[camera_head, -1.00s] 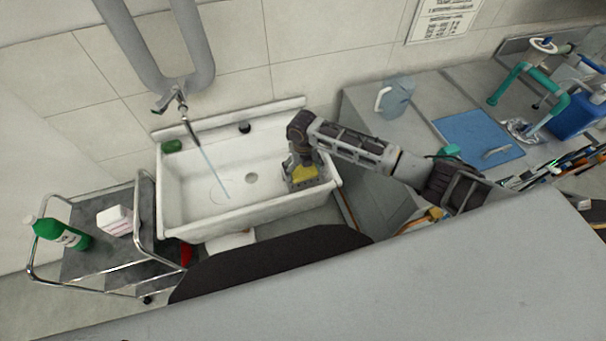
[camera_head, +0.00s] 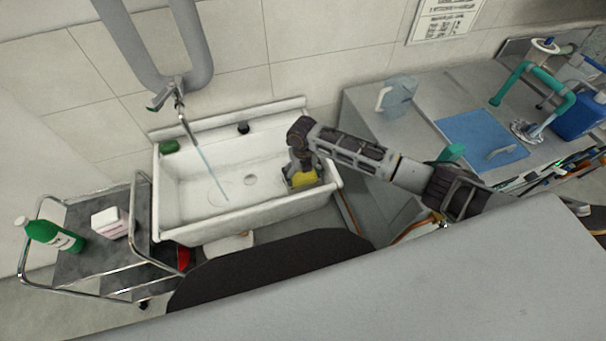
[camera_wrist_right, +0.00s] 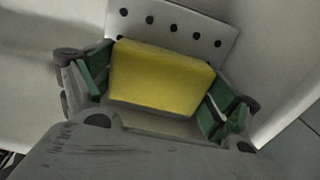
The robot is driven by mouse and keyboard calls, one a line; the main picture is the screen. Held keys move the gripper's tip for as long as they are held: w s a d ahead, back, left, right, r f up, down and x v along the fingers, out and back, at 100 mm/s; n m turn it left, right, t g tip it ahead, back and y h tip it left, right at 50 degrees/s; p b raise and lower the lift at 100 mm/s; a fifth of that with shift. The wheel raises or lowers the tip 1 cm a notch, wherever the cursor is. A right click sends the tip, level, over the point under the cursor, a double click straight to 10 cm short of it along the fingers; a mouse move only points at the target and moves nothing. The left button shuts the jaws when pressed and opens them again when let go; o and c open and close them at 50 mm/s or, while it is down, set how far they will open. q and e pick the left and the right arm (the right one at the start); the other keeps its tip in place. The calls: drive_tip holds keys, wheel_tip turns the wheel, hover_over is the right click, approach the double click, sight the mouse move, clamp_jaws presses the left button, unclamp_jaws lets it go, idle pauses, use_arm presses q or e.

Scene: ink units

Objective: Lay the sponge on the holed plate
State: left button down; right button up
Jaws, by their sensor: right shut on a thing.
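The yellow sponge (camera_wrist_right: 160,78) is between the green-padded fingers of my right gripper (camera_wrist_right: 155,95) in the right wrist view. It also shows in the head view (camera_head: 303,178), low at the right end of the sink. My right gripper (camera_head: 301,172) is shut on it from above. The holed plate (camera_wrist_right: 200,32) is a pale plate with a row of dark holes, seen behind and under the sponge. The sponge hides part of the plate, and I cannot tell whether the two touch. My left gripper is not in view.
The white sink (camera_head: 215,227) has walls close around my right gripper. Water runs from the tap (camera_head: 178,98) into its left part. A trolley (camera_head: 85,250) with a green bottle (camera_head: 50,234) stands left.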

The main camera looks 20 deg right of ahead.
drive_tip(key=o, duration=0.7)
drive_tip(key=shift+r, duration=0.15)
drive_tip(key=shift+r, duration=0.1)
